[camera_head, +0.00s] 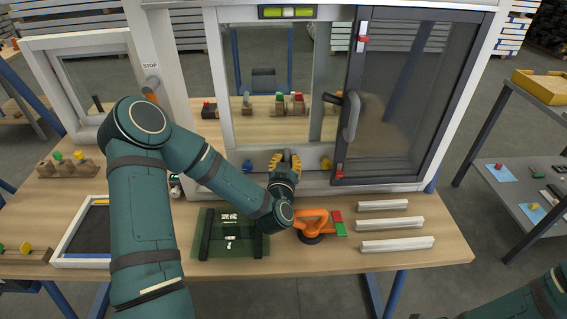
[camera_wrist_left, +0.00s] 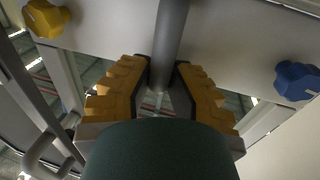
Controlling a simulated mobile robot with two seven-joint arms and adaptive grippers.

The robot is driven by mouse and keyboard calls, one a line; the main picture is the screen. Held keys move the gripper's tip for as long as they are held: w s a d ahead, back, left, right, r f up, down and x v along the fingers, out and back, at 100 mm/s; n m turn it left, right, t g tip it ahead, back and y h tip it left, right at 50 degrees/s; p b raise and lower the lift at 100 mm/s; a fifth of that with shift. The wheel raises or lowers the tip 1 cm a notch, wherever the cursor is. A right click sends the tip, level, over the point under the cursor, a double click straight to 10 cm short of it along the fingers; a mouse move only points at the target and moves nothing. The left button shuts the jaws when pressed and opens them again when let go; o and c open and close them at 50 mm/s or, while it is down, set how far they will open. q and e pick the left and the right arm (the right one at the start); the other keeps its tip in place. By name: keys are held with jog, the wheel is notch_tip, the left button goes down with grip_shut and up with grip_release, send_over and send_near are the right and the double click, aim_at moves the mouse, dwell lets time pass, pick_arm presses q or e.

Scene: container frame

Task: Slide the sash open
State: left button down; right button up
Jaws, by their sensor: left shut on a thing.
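The large white window frame (camera_head: 212,75) stands upright at the back of the wooden table. A dark grey sash (camera_head: 437,100) with a grey lever handle (camera_head: 351,115) fills its right side. My left gripper (camera_head: 285,160) is low at the white bottom rail, left of the dark sash and apart from its lever handle. In the left wrist view, its yellow fingers (camera_wrist_left: 157,90) are shut around a grey round bar (camera_wrist_left: 170,42). The head view hides most of this bar behind the gripper. My right gripper is out of view; only part of its arm shows at lower right.
A blue knob (camera_wrist_left: 297,80) and a yellow knob (camera_wrist_left: 46,17) flank the bar. An orange suction lifter (camera_head: 312,224), a green mat (camera_head: 228,246) and several white profiles (camera_head: 397,243) lie in front. A smaller white frame (camera_head: 85,80) stands at left.

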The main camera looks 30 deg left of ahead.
pick_arm(q)
jog(key=shift+a+r, duration=0.1)
jog(key=shift+a, duration=0.2)
jog(key=c, duration=0.9)
grip_release()
jog(key=shift+s+d, duration=0.1)
jog(key=v, duration=0.7)
jog(key=shift+s, duration=0.15)
jog(key=shift+c, duration=0.3)
